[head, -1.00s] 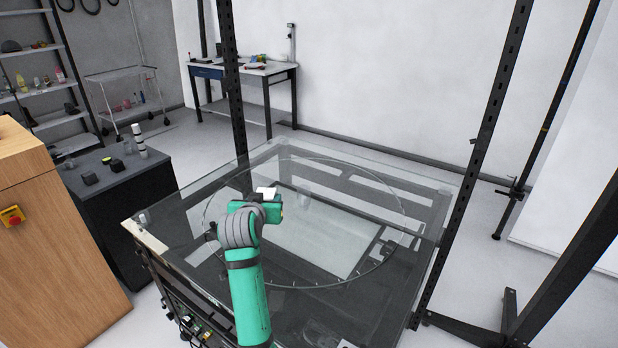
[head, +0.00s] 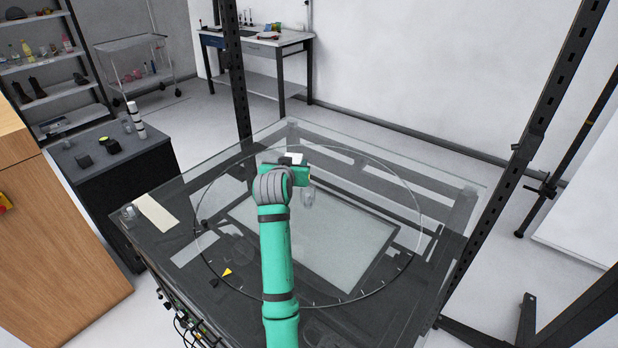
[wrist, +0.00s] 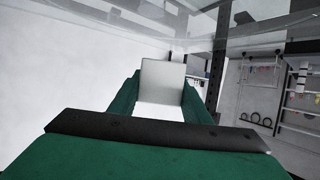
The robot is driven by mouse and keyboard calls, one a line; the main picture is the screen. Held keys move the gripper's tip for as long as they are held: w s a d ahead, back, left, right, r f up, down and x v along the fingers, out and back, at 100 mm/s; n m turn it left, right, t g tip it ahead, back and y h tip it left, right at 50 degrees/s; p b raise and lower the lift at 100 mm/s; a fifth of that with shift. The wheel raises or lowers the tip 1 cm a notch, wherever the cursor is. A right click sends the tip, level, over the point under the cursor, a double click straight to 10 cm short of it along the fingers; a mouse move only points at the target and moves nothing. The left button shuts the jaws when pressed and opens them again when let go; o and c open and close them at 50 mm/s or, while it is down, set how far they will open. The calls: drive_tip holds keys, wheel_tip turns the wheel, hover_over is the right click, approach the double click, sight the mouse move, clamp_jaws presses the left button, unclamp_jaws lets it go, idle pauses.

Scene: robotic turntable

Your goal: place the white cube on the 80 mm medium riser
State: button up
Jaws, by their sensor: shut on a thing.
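The white cube (head: 293,158) is held at the end of my arm, above the glass turntable (head: 231,277). My gripper (wrist: 161,88) is shut on it, with a green finger on each side of the cube (wrist: 162,75) in the wrist view. In the head view my gripper (head: 287,166) and wrist hide part of the cube. A clear cylinder-like riser (head: 308,196) stands on the turntable just right of and below my gripper in the picture. I cannot tell its height or whether it is the 80 mm medium one.
Another clear piece (head: 130,212) stands at the glass table's left corner, beside a pale strip (head: 157,212). Dark frame posts (head: 236,80) rise around the table. A black cabinet (head: 150,165) stands left.

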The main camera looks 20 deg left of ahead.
drive_tip(key=w+f, duration=0.2)
drive_tip(key=w+d+f, duration=0.1)
drive_tip(key=w+f, duration=0.1)
drive_tip(key=w, duration=0.1)
drive_tip(key=w+f, duration=0.2)
drive_tip(key=w, duration=0.1)
drive_tip(key=shift+d+f, duration=0.3)
drive_tip(key=shift+w+d+f, duration=0.15)
drive_tip(key=shift+w+f, duration=0.35)
drive_tip(key=shift+f, duration=1.7)
drive_tip(key=o, duration=1.1)
drive_tip(key=shift+f, duration=0.1)
drive_tip(key=shift+o, duration=0.2)
